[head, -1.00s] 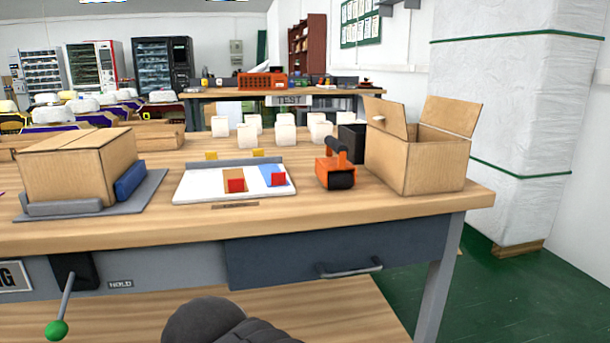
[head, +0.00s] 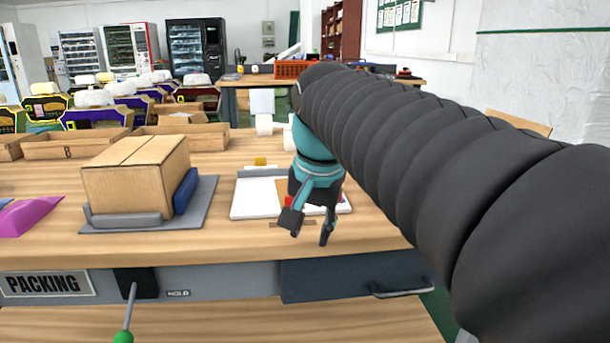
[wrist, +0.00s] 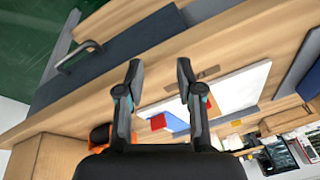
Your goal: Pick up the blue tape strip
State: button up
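The blue tape strip (wrist: 177,123) lies on the white board (wrist: 240,90) in the wrist view, with a red tab (wrist: 158,122) at its end. In the head view the white board (head: 252,200) shows, but my gripper and arm hide most of the strip. My gripper (head: 308,230) is in front of the board, with its fingers pointing down toward the table's front edge. In the wrist view my gripper (wrist: 160,68) is open and empty. The strip shows between and beyond its fingers, apart from them.
A closed cardboard box (head: 138,180) sits on a grey mat (head: 205,205) left of the board. An orange tape dispenser (wrist: 99,135) and an open cardboard box (wrist: 45,155) are near in the wrist view. A drawer (head: 350,278) is under the tabletop.

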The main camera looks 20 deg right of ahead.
jog(key=w+d+r+m+g+p, duration=0.3)
jog(key=w+d+r+m, duration=0.8)
jog(key=r+m, duration=0.15)
jog(key=shift+n, duration=0.25)
jog(key=f, duration=0.7)
jog(key=shift+s+a+b, duration=0.15)
jog(key=shift+s+b, duration=0.05)
jog(key=shift+b, duration=0.2)
jog(key=shift+a+f+b, duration=0.2)
jog(key=shift+f+b, duration=0.05)
jog(key=shift+f, duration=1.1)
jog(key=shift+a+f+b, duration=0.15)
jog(key=shift+f+b, duration=0.1)
jog(key=shift+f, duration=1.05)
grip_shut()
